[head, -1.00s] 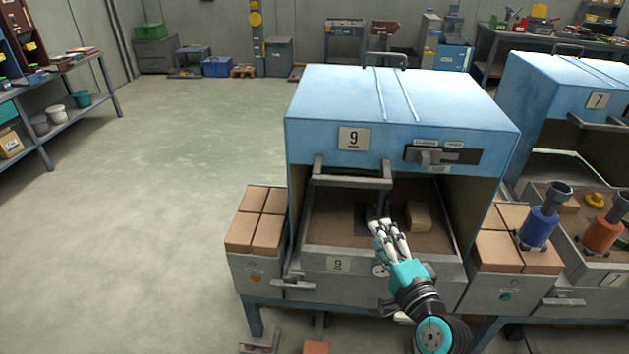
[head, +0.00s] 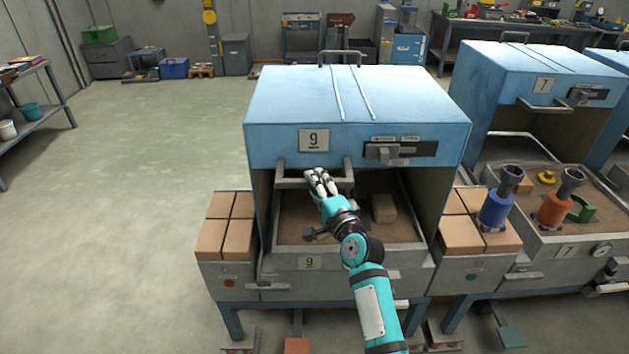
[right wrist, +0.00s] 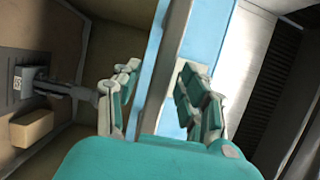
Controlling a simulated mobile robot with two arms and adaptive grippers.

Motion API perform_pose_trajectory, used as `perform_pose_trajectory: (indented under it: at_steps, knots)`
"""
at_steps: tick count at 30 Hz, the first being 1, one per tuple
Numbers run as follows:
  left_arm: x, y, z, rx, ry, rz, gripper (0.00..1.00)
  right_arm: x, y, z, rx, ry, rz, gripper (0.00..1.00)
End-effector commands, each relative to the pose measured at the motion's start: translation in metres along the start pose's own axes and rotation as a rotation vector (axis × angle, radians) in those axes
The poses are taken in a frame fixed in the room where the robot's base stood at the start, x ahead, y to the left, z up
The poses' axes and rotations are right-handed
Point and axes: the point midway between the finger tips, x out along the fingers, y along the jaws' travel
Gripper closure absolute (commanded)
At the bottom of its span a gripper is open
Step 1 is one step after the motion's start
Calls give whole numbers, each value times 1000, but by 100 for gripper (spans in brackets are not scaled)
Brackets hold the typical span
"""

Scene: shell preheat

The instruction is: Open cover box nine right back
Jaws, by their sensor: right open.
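Box nine has a blue cover (head: 350,100) over a grey lower box (head: 380,262). The cover's front carries a "9" plate (head: 314,140) and a grey bar handle (head: 292,180) along its lower front edge. A gap below the cover front shows the inside. My right gripper (head: 318,176) is at the handle, its fingers hiding part of the bar. In the right wrist view the open fingers (right wrist: 158,75) stand on either side of a grey bar, with blue cover surface beside it. I cannot tell whether they touch it. My left gripper is not in view.
A latch (head: 385,153) sits on the cover's front right. A tan block (head: 384,208) lies inside the box. Bricks (head: 225,225) flank it on the left. Box seven (head: 540,75) stands at right, with blue (head: 497,205) and orange (head: 555,207) cylinders nearby. Floor at left is clear.

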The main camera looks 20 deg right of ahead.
Motion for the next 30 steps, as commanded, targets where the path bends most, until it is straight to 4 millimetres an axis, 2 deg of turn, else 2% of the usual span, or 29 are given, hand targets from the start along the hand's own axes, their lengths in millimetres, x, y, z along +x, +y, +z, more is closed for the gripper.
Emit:
perform_pose_trajectory:
  at_steps: [5, 14, 23, 30]
  knots:
    - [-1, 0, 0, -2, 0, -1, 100, 12, 0, 0, -1, 1, 0, 58]
    - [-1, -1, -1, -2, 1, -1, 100, 14, 0, 0, -1, 1, 0, 59]
    - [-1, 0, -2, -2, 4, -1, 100, 14, 0, 0, -1, 1, 1, 98]
    - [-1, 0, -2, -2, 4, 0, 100, 13, 1, 0, -1, 0, 2, 100]
